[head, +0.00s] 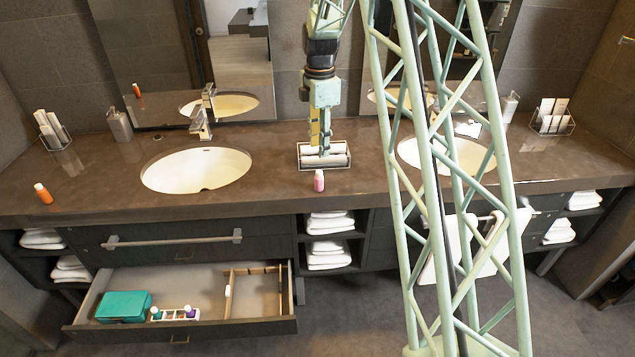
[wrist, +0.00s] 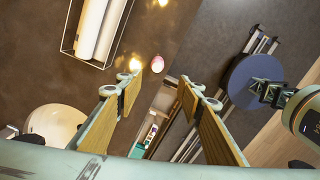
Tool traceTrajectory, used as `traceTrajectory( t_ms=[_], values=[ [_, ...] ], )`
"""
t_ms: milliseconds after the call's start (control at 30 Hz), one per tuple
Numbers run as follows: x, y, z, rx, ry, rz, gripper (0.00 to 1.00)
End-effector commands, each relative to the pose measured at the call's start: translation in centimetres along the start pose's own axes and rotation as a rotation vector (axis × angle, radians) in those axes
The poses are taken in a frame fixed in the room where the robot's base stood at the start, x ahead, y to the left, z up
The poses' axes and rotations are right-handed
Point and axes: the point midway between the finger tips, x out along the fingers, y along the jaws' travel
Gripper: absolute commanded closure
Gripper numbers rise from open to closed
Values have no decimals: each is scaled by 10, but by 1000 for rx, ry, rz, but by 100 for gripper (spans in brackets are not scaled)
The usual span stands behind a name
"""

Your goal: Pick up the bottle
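A small pink bottle with a white cap (head: 319,181) stands upright on the brown counter near its front edge, between the two sinks. In the wrist view the pink bottle (wrist: 157,64) shows from above, just beyond the gap between the fingertips. My gripper (head: 320,148) points down over the counter, in front of the rolled-towel tray. In the wrist view my gripper (wrist: 158,88) is open, with nothing between its wood-coloured finger pads. An orange bottle with a white cap (head: 44,194) stands at the counter's left end. The task does not say which bottle is meant.
A wire tray of rolled towels (head: 323,165) sits close behind the pink bottle. White sinks lie left (head: 196,170) and right (head: 443,154). Below, an open drawer (head: 190,328) holds a teal box (head: 124,306) and small bottles in a rack.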

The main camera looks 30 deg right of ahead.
Motion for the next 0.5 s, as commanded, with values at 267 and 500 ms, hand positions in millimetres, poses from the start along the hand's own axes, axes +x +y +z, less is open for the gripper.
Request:
traceTrajectory(
  t_ms=[267,500],
  values=[
    [16,9,8,-39,2,-8,65],
    [17,9,8,-40,2,-8,65]
  ],
)
